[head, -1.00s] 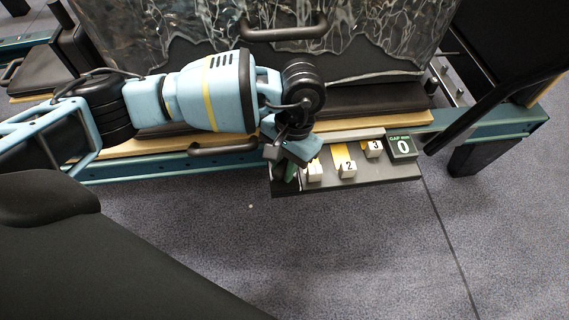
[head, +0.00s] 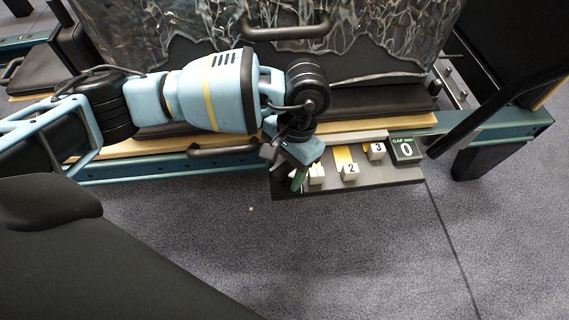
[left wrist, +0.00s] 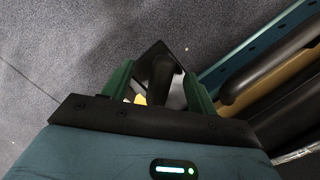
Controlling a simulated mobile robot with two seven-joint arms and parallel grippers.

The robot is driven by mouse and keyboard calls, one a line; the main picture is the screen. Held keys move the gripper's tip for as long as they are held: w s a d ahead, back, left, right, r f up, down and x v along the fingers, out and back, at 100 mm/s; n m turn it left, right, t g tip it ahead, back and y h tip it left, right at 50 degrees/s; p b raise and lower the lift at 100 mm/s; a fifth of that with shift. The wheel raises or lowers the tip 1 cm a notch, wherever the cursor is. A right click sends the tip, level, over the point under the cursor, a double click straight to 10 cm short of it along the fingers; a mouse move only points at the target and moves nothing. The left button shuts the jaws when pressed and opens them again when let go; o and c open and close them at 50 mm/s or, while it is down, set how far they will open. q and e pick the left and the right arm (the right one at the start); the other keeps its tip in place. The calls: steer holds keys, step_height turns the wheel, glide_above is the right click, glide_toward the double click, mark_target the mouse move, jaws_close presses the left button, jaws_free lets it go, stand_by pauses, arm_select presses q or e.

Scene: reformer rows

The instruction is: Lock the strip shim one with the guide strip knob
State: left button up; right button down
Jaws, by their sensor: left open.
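A grey panel (head: 385,174) carries white numbered blocks: shim one (head: 316,176) with its number mostly covered, block 2 (head: 350,171) and block 3 (head: 377,151). My left gripper (head: 297,181) is over the panel's left end, just left of shim one, fingers pointing down. In the left wrist view its green fingers (left wrist: 158,88) are apart, with a dark rounded knob-like part (left wrist: 163,76) between them. I cannot tell whether they touch it. A bit of yellow (left wrist: 140,100) shows beside it. In the head view the knob is hidden by the gripper. My right gripper is not in view.
Behind the panel run a blue-green rail (head: 160,168) and a dark handle bar (head: 222,149). The carpeted floor in front is clear.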

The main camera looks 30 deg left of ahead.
arm_select(q)
steer(key=shift+r+p, duration=0.3)
steer(key=shift+r, duration=0.2)
steer(key=shift+s+p+v, duration=0.25)
steer(key=shift+p+v, duration=0.3)
steer(key=shift+v, duration=0.5)
step_height(320, 180, up, 2)
steer(key=shift+a+r+p, duration=0.1)
steer(key=shift+r+p, duration=0.05)
steer(key=shift+p, duration=0.35)
steer(key=shift+p+v, duration=0.35)
steer(key=shift+v, duration=0.5)
steer(key=shift+s, duration=0.2)
steer(key=shift+c, duration=0.2)
